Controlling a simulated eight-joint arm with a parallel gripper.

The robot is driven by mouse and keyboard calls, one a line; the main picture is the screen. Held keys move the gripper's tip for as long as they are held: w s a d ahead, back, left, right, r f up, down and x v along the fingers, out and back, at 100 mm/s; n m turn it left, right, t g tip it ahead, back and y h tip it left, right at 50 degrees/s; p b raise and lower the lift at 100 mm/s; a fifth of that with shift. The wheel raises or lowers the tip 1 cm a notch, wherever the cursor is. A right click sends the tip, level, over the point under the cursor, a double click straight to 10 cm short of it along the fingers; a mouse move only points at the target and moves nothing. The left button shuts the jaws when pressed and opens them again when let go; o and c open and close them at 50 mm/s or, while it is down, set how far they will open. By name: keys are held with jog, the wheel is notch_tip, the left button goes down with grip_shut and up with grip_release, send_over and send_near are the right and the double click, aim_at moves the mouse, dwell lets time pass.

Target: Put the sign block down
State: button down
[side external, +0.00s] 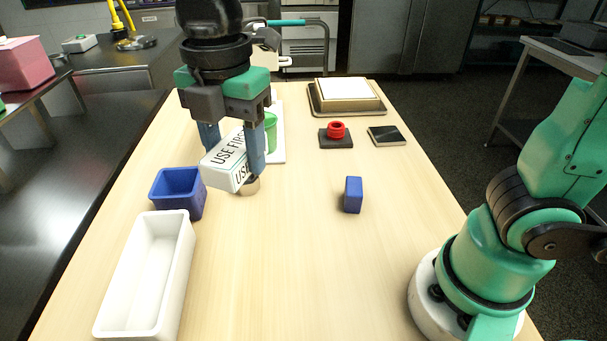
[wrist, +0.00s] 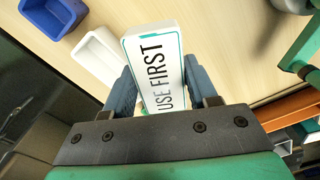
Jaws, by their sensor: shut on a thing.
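The sign block is a white block (side external: 227,161) with a teal edge line and the words "USE FIRST".
The front middle is clear.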

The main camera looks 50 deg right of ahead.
jog(key=w+d+m, duration=0.4)
jog(key=d, duration=0.5)
jog(key=m, duration=0.9)
send_over(369, 168)
notch_tip(369, 168, down, 20)
jog(key=shift+r, duration=0.1)
jog(key=shift+c, duration=1.3)
grip_release()
jog(key=shift+f, duration=0.2)
jog(key=shift+r, duration=0.1)
